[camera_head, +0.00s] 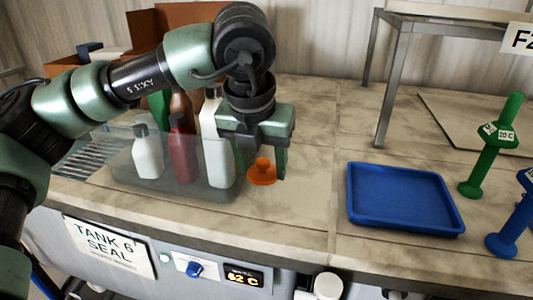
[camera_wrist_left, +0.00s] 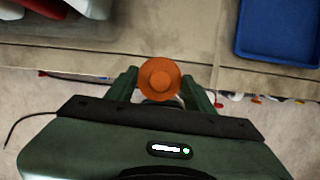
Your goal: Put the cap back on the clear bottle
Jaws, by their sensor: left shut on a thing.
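An orange round cap-like piece (camera_head: 262,172) with a raised middle shows just below my left gripper (camera_head: 266,168). In the left wrist view the orange piece (camera_wrist_left: 160,78) sits between the two fingertips of my left gripper (camera_wrist_left: 160,88), which is shut on it. In the head view it appears just above the counter; I cannot tell whether it touches. I cannot make out a clear bottle for certain. A see-through bin (camera_head: 125,165) left of the gripper holds a white bottle (camera_head: 147,155), a dark red bottle (camera_head: 183,155) and a taller white bottle (camera_head: 217,160). My right gripper is not in view.
An empty blue tray (camera_head: 400,222) lies right of the gripper. A green stand (camera_head: 483,170) and a blue one (camera_head: 512,230) are at the far right. A metal frame (camera_head: 393,85) stands behind. The counter between bin and tray is mostly clear.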

